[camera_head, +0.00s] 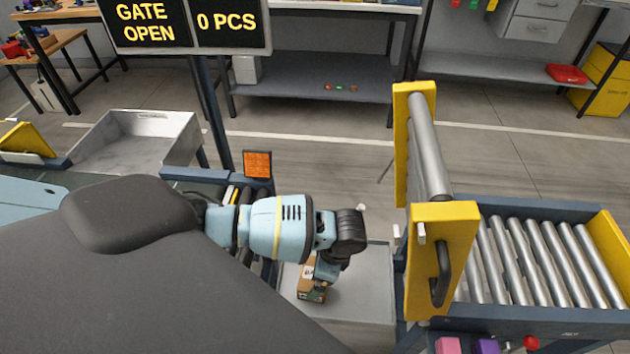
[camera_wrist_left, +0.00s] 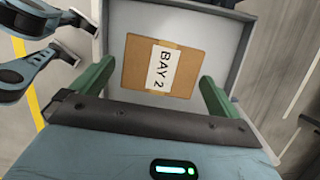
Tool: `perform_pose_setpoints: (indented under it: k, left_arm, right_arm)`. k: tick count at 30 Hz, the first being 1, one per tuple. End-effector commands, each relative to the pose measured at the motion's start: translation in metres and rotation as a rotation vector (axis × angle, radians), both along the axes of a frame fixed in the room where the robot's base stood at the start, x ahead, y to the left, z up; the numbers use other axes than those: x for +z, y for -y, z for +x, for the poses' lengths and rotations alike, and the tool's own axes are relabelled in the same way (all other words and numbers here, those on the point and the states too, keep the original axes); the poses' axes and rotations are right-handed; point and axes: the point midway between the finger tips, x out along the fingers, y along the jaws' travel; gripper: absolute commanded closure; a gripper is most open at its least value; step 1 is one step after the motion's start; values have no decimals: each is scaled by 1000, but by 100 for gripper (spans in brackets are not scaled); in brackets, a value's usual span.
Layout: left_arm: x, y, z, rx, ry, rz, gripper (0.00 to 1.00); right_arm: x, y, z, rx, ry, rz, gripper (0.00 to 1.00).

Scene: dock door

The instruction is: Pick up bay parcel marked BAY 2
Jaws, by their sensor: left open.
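The brown parcel marked BAY 2 (camera_wrist_left: 137,65) lies flat in a grey tray (camera_wrist_left: 222,25), its white label facing up. In the head view the parcel (camera_head: 306,284) sits at the left part of the tray (camera_head: 365,290), partly hidden by my left arm. My left gripper (camera_wrist_left: 158,72) is open, with its green fingers on either side of the parcel in the wrist view. In the head view the gripper (camera_head: 321,284) points down over the parcel. I cannot tell whether the fingers touch it.
A yellow gate with a roller (camera_head: 428,150) stands right of the tray, before a roller conveyor (camera_head: 530,262). An empty metal bin (camera_head: 135,140) is at left. A sign (camera_head: 188,25) reads GATE OPEN, 0 PCS. An orange panel (camera_head: 257,164) stands behind my arm.

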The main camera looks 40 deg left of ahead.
Motion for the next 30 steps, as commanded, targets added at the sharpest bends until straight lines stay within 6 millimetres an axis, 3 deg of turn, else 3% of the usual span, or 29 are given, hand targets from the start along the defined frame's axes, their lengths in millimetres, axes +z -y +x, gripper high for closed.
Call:
perform_pose_setpoints:
  k: [4, 15, 23, 30]
  left_arm:
    - [-4, -2, 0, 0, 0, 1, 0]
    - [-47, -14, -5, -1, 1, 0, 0]
    - [-48, -15, -5, -1, 3, 0, 0]
    - [-48, -15, -5, -1, 3, 0, 29]
  right_arm:
    - [0, 0, 0, -1, 0, 1, 100]
    - [-9, -1, -4, -2, -13, 1, 100]
    - [-8, -1, -3, -2, -10, 2, 100]
    - [-8, -1, -3, -1, -10, 2, 100]
